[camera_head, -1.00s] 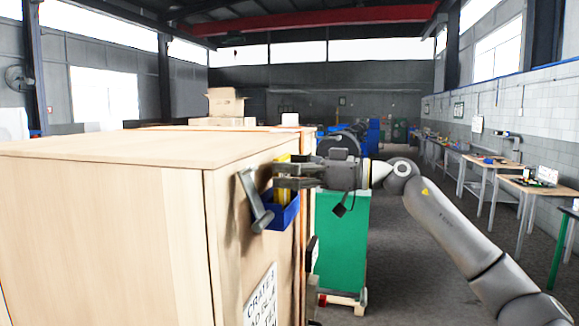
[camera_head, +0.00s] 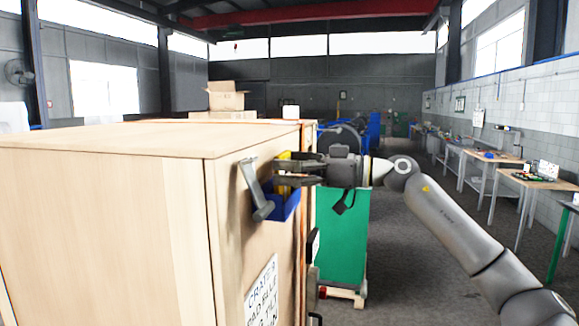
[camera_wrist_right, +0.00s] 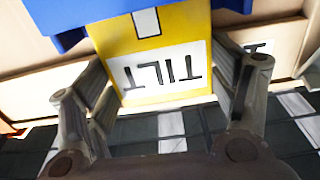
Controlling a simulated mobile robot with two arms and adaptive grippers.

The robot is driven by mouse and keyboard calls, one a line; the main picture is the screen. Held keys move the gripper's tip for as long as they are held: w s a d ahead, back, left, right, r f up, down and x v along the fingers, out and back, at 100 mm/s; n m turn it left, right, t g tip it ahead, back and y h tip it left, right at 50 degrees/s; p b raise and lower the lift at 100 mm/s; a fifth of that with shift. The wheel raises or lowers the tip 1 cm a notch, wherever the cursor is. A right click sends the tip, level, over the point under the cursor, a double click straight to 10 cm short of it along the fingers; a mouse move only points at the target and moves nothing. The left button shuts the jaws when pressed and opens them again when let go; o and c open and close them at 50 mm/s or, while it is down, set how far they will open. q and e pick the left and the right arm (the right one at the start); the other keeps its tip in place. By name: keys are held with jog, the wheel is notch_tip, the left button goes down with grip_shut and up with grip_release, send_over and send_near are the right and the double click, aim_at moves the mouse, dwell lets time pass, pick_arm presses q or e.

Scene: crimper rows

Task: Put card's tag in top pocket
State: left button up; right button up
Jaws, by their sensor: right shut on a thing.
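My right gripper (camera_head: 289,172) is shut on a yellow tag (camera_head: 284,156) beside the wooden crate's side. In the right wrist view the yellow tag (camera_wrist_right: 188,37) bears a white label reading TILT, upside down, between the two fingers. A blue pocket (camera_head: 284,208) is on the crate side, just below the fingers. Blue also shows on both sides of the tag in the wrist view. I cannot tell whether the tag's lower end is inside the pocket. A white card (camera_head: 262,292) with partly readable print, including CRATE 3, is lower on that side.
The large wooden crate (camera_head: 110,230) fills the left. A green cabinet (camera_head: 342,240) stands behind my right gripper. Workbenches line the right wall, with open floor before them.

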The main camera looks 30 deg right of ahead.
jog(key=o, duration=1.2)
jog(key=shift+f, duration=0.1)
jog(key=v, duration=1.2)
